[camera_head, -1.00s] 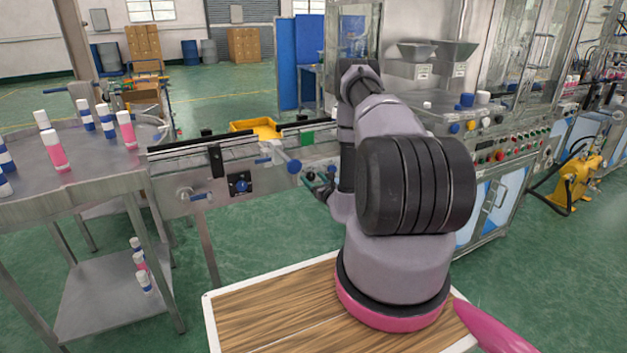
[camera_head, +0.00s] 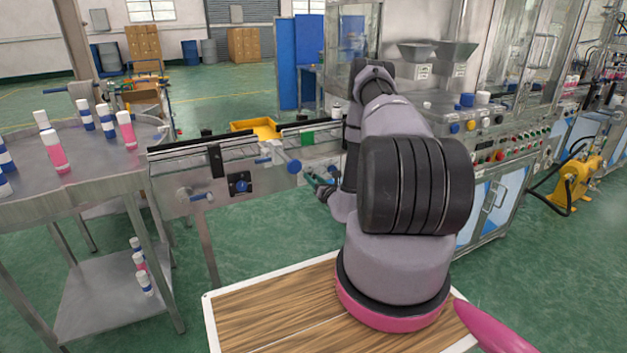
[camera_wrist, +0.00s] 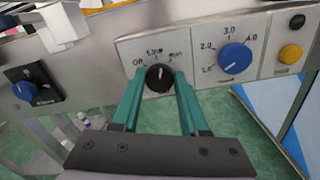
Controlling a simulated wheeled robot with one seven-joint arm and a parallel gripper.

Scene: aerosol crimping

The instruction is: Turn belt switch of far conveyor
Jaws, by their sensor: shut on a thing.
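In the wrist view a black rotary switch (camera_wrist: 159,77) with a white pointer mark sits on a light panel (camera_wrist: 133,49) with position labels around it, among them "Off" at left and "Run" at right. The pointer is roughly upward, between those two labels. My gripper (camera_wrist: 160,84) has teal fingers, one on each side of the switch, and is shut on it. In the head view my gripper (camera_head: 318,182) is small and partly hidden by my arm, at the far end of the conveyor (camera_head: 285,160); the switch is hidden there.
A blue dial (camera_wrist: 235,58) with a number scale is right of the switch, with black (camera_wrist: 297,21) and yellow (camera_wrist: 291,52) buttons beyond. Another blue knob (camera_wrist: 25,91) is at left. A round table (camera_head: 95,175) with bottles stands left in the head view.

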